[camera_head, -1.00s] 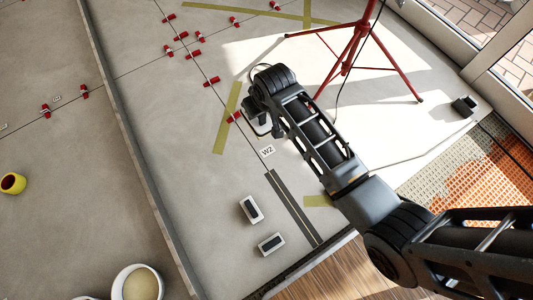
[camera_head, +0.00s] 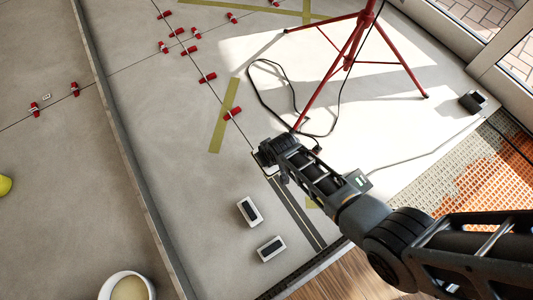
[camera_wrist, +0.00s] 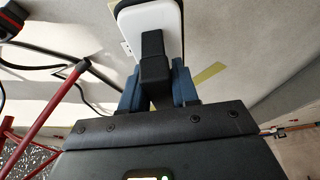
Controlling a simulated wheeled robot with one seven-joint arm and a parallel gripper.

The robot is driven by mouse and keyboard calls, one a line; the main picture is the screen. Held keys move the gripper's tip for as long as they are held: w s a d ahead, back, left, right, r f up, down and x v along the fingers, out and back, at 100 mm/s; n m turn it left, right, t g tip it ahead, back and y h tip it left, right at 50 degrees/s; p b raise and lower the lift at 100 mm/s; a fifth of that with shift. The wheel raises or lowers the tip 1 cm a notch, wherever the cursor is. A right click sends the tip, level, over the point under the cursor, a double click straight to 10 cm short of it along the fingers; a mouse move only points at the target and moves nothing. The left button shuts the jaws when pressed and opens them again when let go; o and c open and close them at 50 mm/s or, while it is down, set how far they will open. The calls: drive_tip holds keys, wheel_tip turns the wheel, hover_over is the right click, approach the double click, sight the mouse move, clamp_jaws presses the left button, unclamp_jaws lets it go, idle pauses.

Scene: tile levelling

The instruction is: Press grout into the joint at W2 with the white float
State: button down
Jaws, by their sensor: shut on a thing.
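The white float (camera_wrist: 150,22) shows in the wrist view as a pale plate with a dark rim and a black handle (camera_wrist: 153,58). My gripper (camera_wrist: 158,85) is shut on that handle with its blue fingers. In the head view my gripper (camera_head: 266,156) is at the upper end of the dark joint strip (camera_head: 293,212), and the float is mostly hidden beneath it. The W2 label is hidden behind my arm. I cannot tell whether the float touches the floor.
Two white-edged dark blocks (camera_head: 249,211) (camera_head: 271,248) lie left of the joint. A red tripod (camera_head: 352,45) with a black cable stands behind. Red clips (camera_head: 207,77) line other joints. A white bucket (camera_head: 127,286) is at lower left. A low grey edge (camera_head: 130,150) crosses the floor.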

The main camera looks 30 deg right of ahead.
sight(272, 169)
drive_tip(key=shift+f+b, duration=2.5)
drive_tip(key=shift+f, duration=0.45)
drive_tip(key=shift+f, duration=0.55)
drive_tip(key=shift+s, duration=0.1)
drive_tip(key=shift+s+f+p, duration=0.15)
drive_tip(key=shift+s+p, duration=0.4)
drive_tip(key=shift+s, duration=0.7)
drive_tip(key=shift+s+p, duration=0.7)
drive_tip(key=shift+s, duration=0.65)
drive_tip(key=shift+s, duration=0.15)
drive_tip(key=shift+s+r+p, duration=0.2)
drive_tip(key=shift+s+p, duration=0.3)
drive_tip(key=shift+s, duration=0.2)
drive_tip(key=shift+r, duration=0.1)
